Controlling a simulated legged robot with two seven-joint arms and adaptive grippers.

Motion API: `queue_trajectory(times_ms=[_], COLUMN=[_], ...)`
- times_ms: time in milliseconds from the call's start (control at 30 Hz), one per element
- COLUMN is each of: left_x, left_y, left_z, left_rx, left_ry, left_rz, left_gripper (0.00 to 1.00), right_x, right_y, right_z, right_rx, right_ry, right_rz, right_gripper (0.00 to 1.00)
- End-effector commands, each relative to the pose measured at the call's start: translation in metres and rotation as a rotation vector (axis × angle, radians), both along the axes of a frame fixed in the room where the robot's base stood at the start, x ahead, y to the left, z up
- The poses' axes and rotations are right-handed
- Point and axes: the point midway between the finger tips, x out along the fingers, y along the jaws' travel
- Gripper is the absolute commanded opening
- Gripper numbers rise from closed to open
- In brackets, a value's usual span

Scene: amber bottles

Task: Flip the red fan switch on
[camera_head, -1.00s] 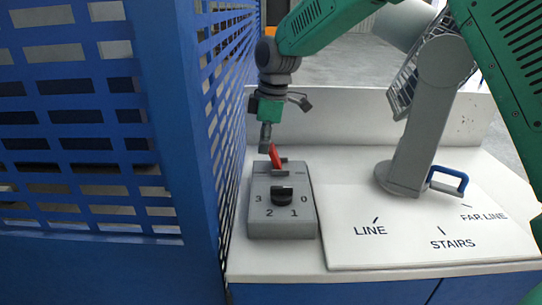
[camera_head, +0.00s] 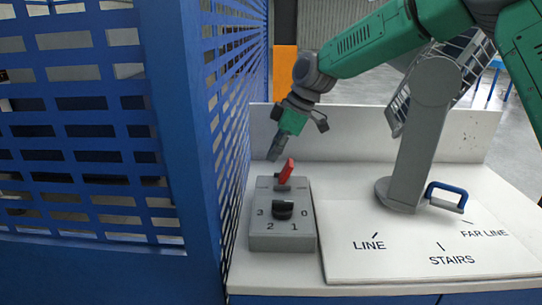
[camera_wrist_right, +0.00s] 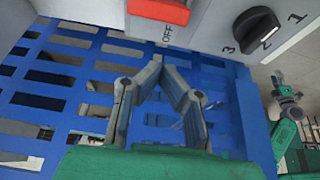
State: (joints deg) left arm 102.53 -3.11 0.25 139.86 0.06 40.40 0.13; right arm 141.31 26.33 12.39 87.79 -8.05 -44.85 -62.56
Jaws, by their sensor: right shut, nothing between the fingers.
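The red fan switch (camera_head: 287,170) is a lever on the far end of a grey control box (camera_head: 257,226). In the head view it leans to the right. Part of it shows at the top of the right wrist view (camera_wrist_right: 160,10), beside an OFF label. My right gripper (camera_head: 275,152) is shut and empty. It is just up and left of the lever, and a small gap seems to separate them. Its fingers (camera_wrist_right: 160,68) converge in the wrist view. What looks like my left arm's gripper (camera_wrist_right: 280,80) shows small at that view's right; its jaws are unclear.
A black knob (camera_head: 283,209) sits on the same box, numbered 0 to 3. A blue perforated panel (camera_head: 205,190) stands close along the left. A grey lever with a blue handle (camera_head: 447,195) stands on a white labelled plate (camera_head: 350,265) to the right. A low white wall is behind.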

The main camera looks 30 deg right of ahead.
Motion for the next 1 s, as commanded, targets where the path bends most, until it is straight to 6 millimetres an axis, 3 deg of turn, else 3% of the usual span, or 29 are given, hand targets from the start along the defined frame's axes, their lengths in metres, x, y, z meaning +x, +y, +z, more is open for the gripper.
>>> queue_trajectory(times_ms=[367,800,1000], left_x=[-0.003,-0.003,-0.002], left_y=[0.001,0.0,0.0], left_z=[0.0,0.001,0.001], left_rx=[-0.001,0.0,0.0], left_ry=[-0.002,-0.003,-0.003], left_rz=[0.0,-0.001,-0.001], left_gripper=[0.34,0.34,0.34], right_x=[-0.001,-0.016,-0.021], right_y=[0.001,-0.035,-0.046], right_z=[0.004,0.076,0.099], right_rx=[-0.003,0.004,0.003], right_ry=[-0.001,-0.001,0.002], right_rz=[0.0,-0.002,-0.002], right_gripper=[0.0,0.0,0.0])
